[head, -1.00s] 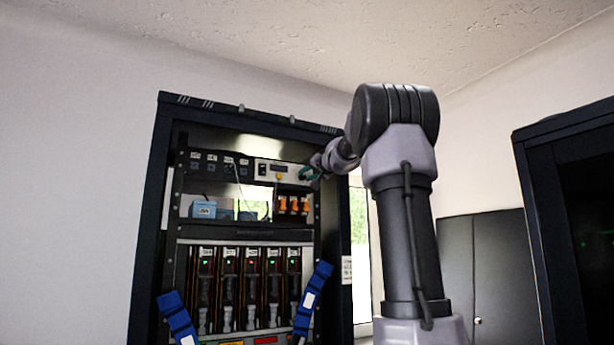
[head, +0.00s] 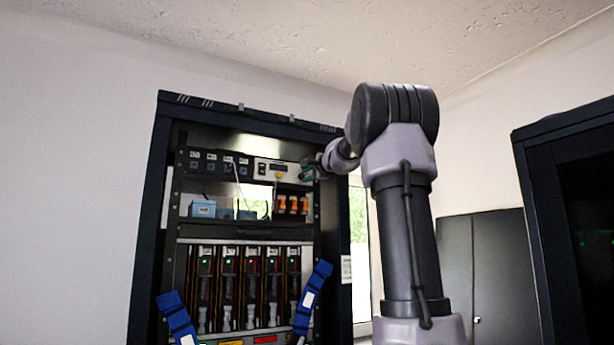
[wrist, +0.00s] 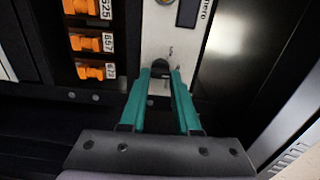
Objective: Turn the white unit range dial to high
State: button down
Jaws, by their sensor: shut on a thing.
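The white unit (head: 284,170) is a pale panel in the upper rack of the dark cabinet. It also shows in the wrist view (wrist: 187,47). Its dark round dial (wrist: 160,67) sits low on the panel, with small marks above it that I cannot read. My gripper (wrist: 161,76) has two teal fingers shut on the dial, one at each side. The fingers cover part of the dial, so its setting cannot be read. In the head view my gripper (head: 307,172) is small at the panel's right end and the dial is hidden.
Several orange connectors (wrist: 97,44) sit left of the panel. A dark cabinet side wall (wrist: 247,50) stands close on the right. Below are blue boxes (head: 203,208) and a row of slotted modules (head: 250,285). Blue straps (head: 312,297) hang at the front.

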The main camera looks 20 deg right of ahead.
jog(key=m, duration=1.2)
jog(key=shift+f, duration=0.3)
dwell(0.4)
jog(key=c, duration=0.6)
grip_release()
jog(key=shift+c, duration=0.2)
jog(key=shift+s, duration=0.1)
